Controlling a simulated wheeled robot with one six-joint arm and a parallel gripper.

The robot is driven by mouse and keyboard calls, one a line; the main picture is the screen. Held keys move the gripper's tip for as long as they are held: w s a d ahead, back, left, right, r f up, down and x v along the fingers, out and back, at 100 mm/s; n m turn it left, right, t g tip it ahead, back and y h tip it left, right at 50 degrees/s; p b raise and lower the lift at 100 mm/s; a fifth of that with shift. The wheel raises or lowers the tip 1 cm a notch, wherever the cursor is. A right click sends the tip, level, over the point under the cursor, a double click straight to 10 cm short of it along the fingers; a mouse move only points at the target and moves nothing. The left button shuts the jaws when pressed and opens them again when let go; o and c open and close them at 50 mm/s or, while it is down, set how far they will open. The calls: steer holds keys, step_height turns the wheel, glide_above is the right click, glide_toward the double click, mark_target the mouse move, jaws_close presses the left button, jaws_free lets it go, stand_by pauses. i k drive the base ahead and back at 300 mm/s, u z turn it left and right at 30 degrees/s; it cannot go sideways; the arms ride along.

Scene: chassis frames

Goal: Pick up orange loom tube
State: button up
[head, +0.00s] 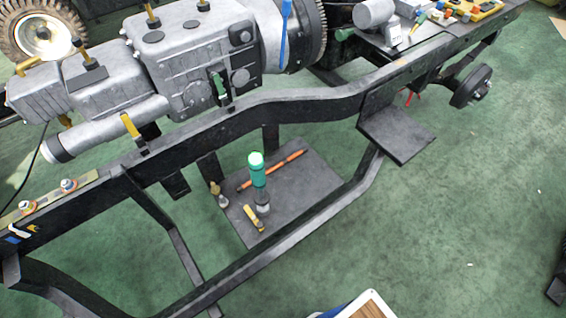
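The orange loom tube (287,161) is a thin orange rod with dark marks. It lies slantwise on a dark grey plate (312,190) inside the black chassis frame. A green and clear bottle-like item (257,170) stands in front of it and hides part of its middle. Both ends of the tube show. My gripper is not in view.
A small brass-topped piece (219,194) and a yellow tool (253,218) are near the tube. Black frame rails (290,102) surround the plate, with a large grey gearbox (195,60) above. A flat black step plate (397,133) juts out right. Green floor at right is mostly clear.

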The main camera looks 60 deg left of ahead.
mark_target(241, 189)
steer(key=i, duration=1.15)
steer(key=u, duration=3.1)
steer(key=i, duration=0.5)
steer(key=z, duration=0.05)
